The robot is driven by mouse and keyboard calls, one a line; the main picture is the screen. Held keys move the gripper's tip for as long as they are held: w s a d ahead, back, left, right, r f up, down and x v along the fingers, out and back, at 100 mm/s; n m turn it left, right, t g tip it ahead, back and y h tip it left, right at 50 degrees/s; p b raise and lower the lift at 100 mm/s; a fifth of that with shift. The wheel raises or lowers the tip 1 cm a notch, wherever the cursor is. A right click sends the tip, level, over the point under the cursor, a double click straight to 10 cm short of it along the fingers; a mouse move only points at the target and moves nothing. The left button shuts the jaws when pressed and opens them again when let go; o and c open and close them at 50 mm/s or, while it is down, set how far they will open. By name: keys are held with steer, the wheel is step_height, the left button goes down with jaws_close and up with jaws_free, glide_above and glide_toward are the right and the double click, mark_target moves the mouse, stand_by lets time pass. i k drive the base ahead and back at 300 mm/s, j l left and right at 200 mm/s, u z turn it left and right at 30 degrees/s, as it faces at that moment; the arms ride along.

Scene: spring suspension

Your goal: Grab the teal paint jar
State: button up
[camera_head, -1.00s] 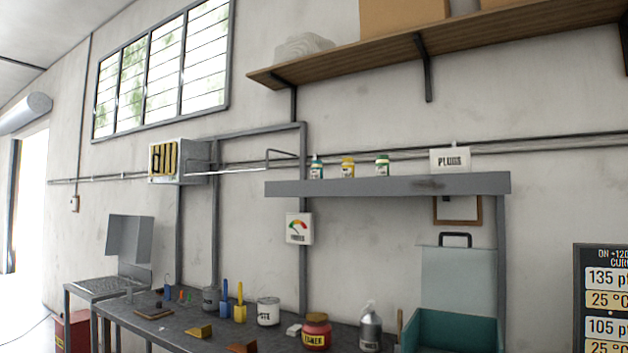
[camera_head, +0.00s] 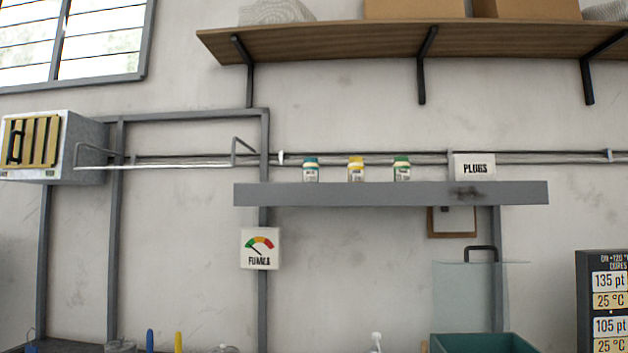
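Three small paint jars stand upright in a row on the grey metal shelf (camera_head: 390,194). The left jar (camera_head: 311,171) has a teal lid and a pale label. The middle jar (camera_head: 356,170) has a yellow lid, and the right jar (camera_head: 402,169) has a green lid. The jars stand apart from one another. My gripper is not in view.
A white PLUGS sign (camera_head: 474,167) stands at the shelf's right. A wooden shelf (camera_head: 330,45) with boxes hangs above. A FUMES gauge (camera_head: 260,249) is below left, a grey vent box (camera_head: 55,146) at far left. A teal bin (camera_head: 484,343) and bench items show at the bottom.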

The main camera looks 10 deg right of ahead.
mark_target(311, 166)
steer(key=i+j, duration=0.75)
steer(key=i, duration=0.1)
